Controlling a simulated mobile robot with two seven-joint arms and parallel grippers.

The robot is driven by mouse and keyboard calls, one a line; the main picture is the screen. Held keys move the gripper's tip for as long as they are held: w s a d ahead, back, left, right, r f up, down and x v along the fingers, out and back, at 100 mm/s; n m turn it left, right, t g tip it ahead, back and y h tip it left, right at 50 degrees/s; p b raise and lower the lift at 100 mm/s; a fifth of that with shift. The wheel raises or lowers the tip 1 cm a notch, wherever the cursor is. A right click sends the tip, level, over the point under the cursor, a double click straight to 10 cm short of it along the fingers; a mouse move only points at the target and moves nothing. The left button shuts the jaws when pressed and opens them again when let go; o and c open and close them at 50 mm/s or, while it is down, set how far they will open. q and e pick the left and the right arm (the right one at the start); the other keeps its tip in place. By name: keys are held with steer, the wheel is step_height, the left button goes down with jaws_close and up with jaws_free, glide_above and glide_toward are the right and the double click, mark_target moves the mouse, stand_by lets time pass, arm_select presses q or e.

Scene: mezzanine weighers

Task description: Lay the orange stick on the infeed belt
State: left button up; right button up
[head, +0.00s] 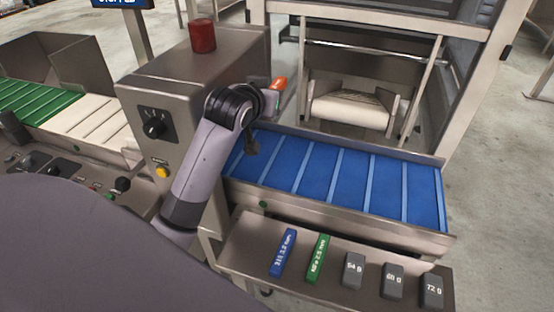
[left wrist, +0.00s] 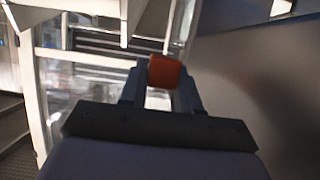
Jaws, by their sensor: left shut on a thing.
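The orange stick (head: 279,83) is held at the far end of my left arm, beside the grey cabinet and above the far-left end of the blue belt. My left gripper (head: 270,97) is shut on it and mostly hidden behind my wrist in the head view. In the left wrist view, the stick's orange end (left wrist: 165,71) sits between the two fingers of my left gripper (left wrist: 160,88). A blue cleated belt (head: 345,180) runs to the right of my arm and is bare. No label shows that it is the infeed belt. My right gripper is not in view.
A front shelf (head: 241,246) holds a blue stick (head: 284,253), a green stick (head: 319,258) and several grey weights (head: 353,270). The grey cabinet (head: 190,70) with a red beacon (head: 202,36) stands left of my gripper. A white roller (head: 348,108) lies behind the blue belt.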

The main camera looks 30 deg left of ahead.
arm_select(q)
steer(key=b, duration=0.2)
glide_above(270, 166)
step_height(270, 166, down, 14)
steer(key=shift+f, duration=0.15)
steer(key=shift+f+b, duration=0.4)
steer(key=shift+f, duration=2.1)
steer(key=shift+f, duration=0.15)
steer(key=o, duration=1.1)
steer(key=shift+c, duration=0.2)
steer(key=shift+s+d+r, duration=0.15)
steer(key=shift+s+r, duration=0.2)
steer(key=shift+s, duration=0.05)
steer(key=p+v, duration=0.1)
steer(key=v, duration=1)
